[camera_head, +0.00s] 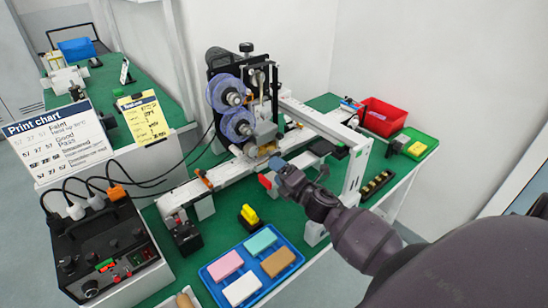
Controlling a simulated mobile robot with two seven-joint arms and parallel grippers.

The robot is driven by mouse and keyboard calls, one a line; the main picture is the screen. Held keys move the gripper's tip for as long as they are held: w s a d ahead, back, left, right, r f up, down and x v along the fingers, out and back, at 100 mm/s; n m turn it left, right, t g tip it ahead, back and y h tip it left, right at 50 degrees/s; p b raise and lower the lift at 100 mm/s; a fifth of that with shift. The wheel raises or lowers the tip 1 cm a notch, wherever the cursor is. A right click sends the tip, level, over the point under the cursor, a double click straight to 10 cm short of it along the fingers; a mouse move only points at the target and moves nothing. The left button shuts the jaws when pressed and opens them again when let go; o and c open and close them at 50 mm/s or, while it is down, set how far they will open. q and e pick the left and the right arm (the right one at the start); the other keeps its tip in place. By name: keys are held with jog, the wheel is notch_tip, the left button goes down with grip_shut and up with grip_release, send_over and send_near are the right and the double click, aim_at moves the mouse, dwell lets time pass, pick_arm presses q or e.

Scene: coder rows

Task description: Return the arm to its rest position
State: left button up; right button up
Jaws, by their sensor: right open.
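My right arm comes in from the lower right and reaches over the green table. My right gripper (270,172) is at its far end, open, close to the front of the white conveyor of the coding machine (240,105). I see nothing held in it, though the fingertips are small here. The machine has two blue-violet reels. My left gripper is not in view.
A blue tray (213,285) with several coloured blocks lies at the front of the table. A control box (105,245) with plugged cables stands at the left. A print chart (55,140) stands behind it. A red bin (384,117) and a green tray with a yellow block (416,148) are at the far right. A white frame (355,170) stands close to my arm.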

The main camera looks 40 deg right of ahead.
dwell(0.3)
jog(key=s+a+f+m+g+h, duration=0.1)
jog(key=s+a+m+g, duration=0.2)
jog(key=s+m+g, duration=0.5)
jog(key=s+a+f+m+g, duration=0.1)
jog(key=s+a+m, duration=0.2)
jog(key=s+m, duration=0.7)
jog(key=s+a+f+m+g+h, duration=0.1)
jog(key=s+a+m+g, duration=0.35)
jog(key=s, duration=0.85)
jog(key=w+f+n+t, duration=0.1)
jog(key=w+f+t, duration=0.6)
jog(key=f, duration=0.3)
jog(key=shift+w+d+f+y, duration=0.2)
jog(key=shift+w+d+y, duration=0.05)
jog(key=shift+d+y, duration=0.1)
